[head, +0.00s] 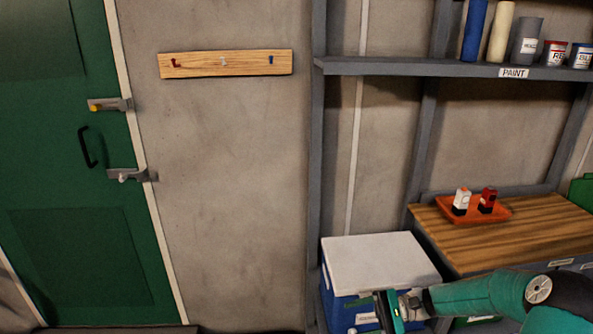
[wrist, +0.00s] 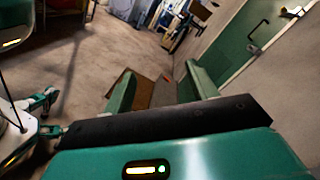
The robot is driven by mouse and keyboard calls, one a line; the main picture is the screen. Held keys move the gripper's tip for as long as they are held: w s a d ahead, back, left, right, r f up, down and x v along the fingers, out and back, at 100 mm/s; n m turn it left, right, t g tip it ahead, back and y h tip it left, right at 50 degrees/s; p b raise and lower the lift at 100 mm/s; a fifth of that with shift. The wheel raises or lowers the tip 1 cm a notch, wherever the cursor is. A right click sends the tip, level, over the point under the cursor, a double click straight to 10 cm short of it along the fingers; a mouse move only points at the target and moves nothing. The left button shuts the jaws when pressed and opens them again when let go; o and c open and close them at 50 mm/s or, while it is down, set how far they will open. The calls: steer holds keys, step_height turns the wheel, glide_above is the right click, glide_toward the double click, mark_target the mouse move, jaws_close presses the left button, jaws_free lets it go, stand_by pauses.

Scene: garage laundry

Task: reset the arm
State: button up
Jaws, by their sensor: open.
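My gripper (head: 388,312) is at the lower right of the head view, at the end of my green arm. It shows in front of the blue cooler with a white lid (head: 378,262); whether it touches the cooler cannot be told. In the wrist view my gripper (wrist: 160,78) has its two green fingers apart, with nothing held between them. The wrist view looks across the floor, with the room appearing tilted.
A wooden bench (head: 530,235) carries an orange tray (head: 475,214) with two small bottles. A shelf (head: 400,67) with paint cans is above. A hook rail (head: 225,64) and a green door (head: 75,180) are left. Open floor (wrist: 90,62) shows in the wrist view.

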steer(key=s+r+n+t+h, duration=0.7)
steer(key=s+r+t+h, duration=0.2)
steer(key=s+r+h, duration=0.8)
steer(key=s+r, duration=0.3)
steer(key=s, duration=0.1)
steer(key=shift+r, duration=0.3)
steer(key=shift+d, duration=0.1)
